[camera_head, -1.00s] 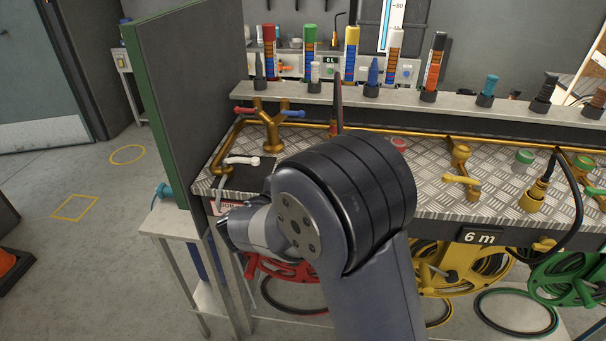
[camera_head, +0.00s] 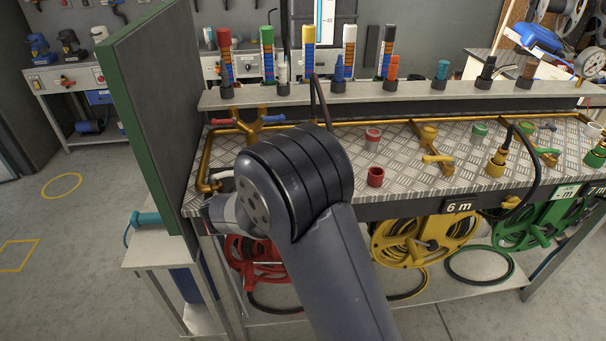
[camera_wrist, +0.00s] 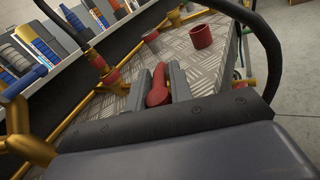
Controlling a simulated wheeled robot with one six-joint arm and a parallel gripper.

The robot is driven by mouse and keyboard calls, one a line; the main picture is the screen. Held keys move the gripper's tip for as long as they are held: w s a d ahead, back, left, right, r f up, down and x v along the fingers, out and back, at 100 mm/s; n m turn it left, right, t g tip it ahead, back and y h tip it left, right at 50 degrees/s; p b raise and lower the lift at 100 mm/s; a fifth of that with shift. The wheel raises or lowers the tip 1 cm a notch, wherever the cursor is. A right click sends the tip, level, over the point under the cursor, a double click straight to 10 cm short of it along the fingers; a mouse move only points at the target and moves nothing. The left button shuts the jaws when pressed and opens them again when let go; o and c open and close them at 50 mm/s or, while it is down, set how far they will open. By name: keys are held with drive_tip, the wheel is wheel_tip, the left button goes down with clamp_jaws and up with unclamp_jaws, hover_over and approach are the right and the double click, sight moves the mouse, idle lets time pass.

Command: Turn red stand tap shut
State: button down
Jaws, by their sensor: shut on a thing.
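A red tap handle (camera_wrist: 157,86) sits between the two fingers of my gripper (camera_wrist: 157,82) in the wrist view. The fingers are shut on it. The handle points away along the metal bench top. In the head view my own arm hides the gripper and this handle, so the handle's angle to its pipe is unclear there. A red cup-like fitting (camera_head: 375,177) stands on the bench to the right of my arm and also shows in the wrist view (camera_wrist: 201,37).
A brass forked tap (camera_head: 251,128) with red and blue levers stands at the bench's left. A yellow-handled tap (camera_head: 435,158) and a yellow fitting with a black hose (camera_head: 496,163) stand to the right. A green-edged panel (camera_head: 150,110) borders the left side.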

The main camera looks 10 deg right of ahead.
drive_tip(key=c, duration=1.4)
unclamp_jaws()
drive_tip(key=shift+c, duration=0.2)
drive_tip(key=shift+a, duration=0.1)
drive_tip(key=v, duration=1)
drive_tip(key=shift+s+a, duration=0.2)
drive_tip(key=shift+a, duration=0.1)
